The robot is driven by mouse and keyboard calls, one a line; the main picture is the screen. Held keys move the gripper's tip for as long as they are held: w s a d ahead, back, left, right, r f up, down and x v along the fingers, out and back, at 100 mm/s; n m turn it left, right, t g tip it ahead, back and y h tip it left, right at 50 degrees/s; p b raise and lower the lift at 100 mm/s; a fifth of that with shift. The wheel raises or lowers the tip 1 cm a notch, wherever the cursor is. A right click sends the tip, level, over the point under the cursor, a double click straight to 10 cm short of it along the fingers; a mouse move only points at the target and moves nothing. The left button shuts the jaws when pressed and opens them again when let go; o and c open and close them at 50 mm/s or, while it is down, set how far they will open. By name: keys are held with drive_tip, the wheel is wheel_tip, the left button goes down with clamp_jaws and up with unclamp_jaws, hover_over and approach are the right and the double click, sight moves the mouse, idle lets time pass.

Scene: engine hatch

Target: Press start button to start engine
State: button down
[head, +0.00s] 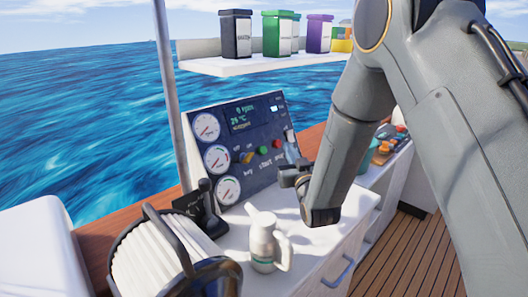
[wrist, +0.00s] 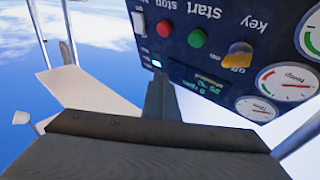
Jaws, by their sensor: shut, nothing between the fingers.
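The dark engine panel (head: 240,180) stands on a white counter and also fills the upper right of the wrist view (wrist: 200,65), upside down. The green start button (head: 264,150) is in a row between the yellow key (head: 247,157) and the red stop button (head: 276,144). The wrist view shows the green button (wrist: 197,37), red button (wrist: 165,28) and yellow key (wrist: 238,58) unobstructed. The lit display reads 0 rpm. My gripper (head: 288,176) is shut and empty, in front of the panel's lower right; its fingertips (wrist: 158,95) appear near the display in the wrist view.
A black lever (head: 207,205) stands left of a white jug (head: 263,242) on the counter. A round striped item with a dark handle (head: 150,255) is at front left. Several bins (head: 236,35) stand on a shelf (head: 250,66) behind.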

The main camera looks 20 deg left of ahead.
sight(265, 147)
drive_tip(key=w+a+f+b, duration=0.3)
drive_tip(key=w+a+b, duration=0.1)
drive_tip(key=a, duration=0.2)
drive_tip(key=shift+a+f, duration=0.35)
drive_tip(key=shift+w+a, duration=0.1)
idle(1.9)
drive_tip(key=shift+w+a+f, duration=0.1)
drive_tip(key=shift+a+f, duration=0.1)
drive_tip(key=shift+a, duration=0.05)
drive_tip(key=shift+w+a+f+b, duration=0.35)
drive_tip(key=shift+a+b, duration=0.25)
drive_tip(key=shift+b, duration=0.1)
idle(1.1)
drive_tip(key=shift+r, duration=0.1)
drive_tip(key=shift+s+d+r+p, duration=0.25)
drive_tip(key=shift+s+d+p, duration=0.05)
drive_tip(key=shift+d, duration=0.2)
drive_tip(key=shift+s+d+r+p, duration=0.2)
drive_tip(key=shift+s+d+p, duration=0.05)
drive_tip(key=shift+d, duration=0.2)
drive_tip(key=shift+s+d+r+p, duration=0.35)
drive_tip(key=shift+s+d, duration=0.05)
drive_tip(key=shift+d, duration=0.25)
drive_tip(key=shift+s+d+r+p, duration=0.3)
drive_tip(key=shift+s+d+r, duration=0.05)
drive_tip(key=shift+d, duration=0.3)
drive_tip(key=shift+s+d+r+p, duration=0.35)
drive_tip(key=shift+s+d, duration=0.05)
drive_tip(key=shift+d, duration=0.25)
